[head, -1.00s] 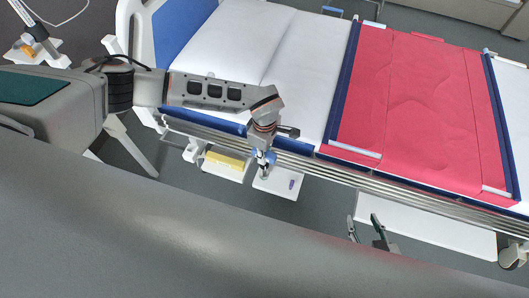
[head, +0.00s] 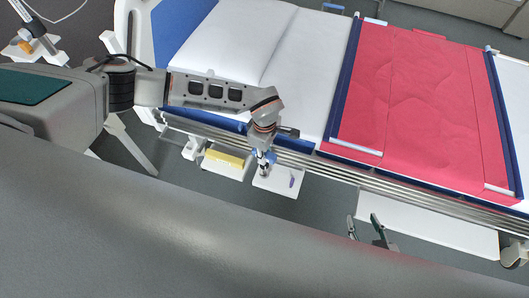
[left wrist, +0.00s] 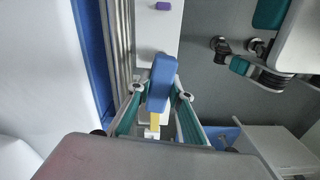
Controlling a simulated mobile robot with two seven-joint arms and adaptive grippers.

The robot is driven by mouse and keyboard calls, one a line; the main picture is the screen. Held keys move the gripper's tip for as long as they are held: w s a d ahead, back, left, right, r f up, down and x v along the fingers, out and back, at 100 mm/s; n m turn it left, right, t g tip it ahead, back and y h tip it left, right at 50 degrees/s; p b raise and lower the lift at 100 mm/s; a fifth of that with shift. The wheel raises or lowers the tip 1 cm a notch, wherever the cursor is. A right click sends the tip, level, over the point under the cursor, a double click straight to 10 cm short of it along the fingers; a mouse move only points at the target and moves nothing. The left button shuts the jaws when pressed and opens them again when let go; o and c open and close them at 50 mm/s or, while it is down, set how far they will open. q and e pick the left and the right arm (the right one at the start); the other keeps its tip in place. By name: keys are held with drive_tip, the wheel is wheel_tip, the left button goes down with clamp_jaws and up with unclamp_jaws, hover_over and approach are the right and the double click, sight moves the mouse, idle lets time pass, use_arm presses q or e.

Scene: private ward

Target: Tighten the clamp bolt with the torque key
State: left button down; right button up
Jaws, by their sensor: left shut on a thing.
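My left gripper (head: 263,166) is at the bed's side rail, above a small white shelf. It is shut on a blue-handled piece, seemingly the torque key (left wrist: 162,82), which sits between the teal fingers in the left wrist view. The key's working end is hidden or too small to tell. The clamp bolt cannot be made out; the gripper and key cover that spot. My right gripper (head: 365,229) is open and empty, low at the right, apart from the bed rail.
The small white shelf (head: 268,187) carries a purple item (head: 292,181). A white tray with a yellow block (head: 224,158) hangs to its left. The metal bed rail (head: 330,172) runs alongside. A long white panel (head: 430,226) lies at the right. Grey floor is free between.

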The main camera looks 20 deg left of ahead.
use_arm(q)
drive_tip(key=shift+f, duration=0.15)
idle(0.3)
drive_tip(key=shift+m, duration=1)
wheel_tip(320, 180, up, 6)
drive_tip(key=p, duration=0.4)
drive_tip(key=shift+r+p, duration=0.2)
drive_tip(key=shift+p, duration=0.15)
drive_tip(key=shift+f, duration=0.2)
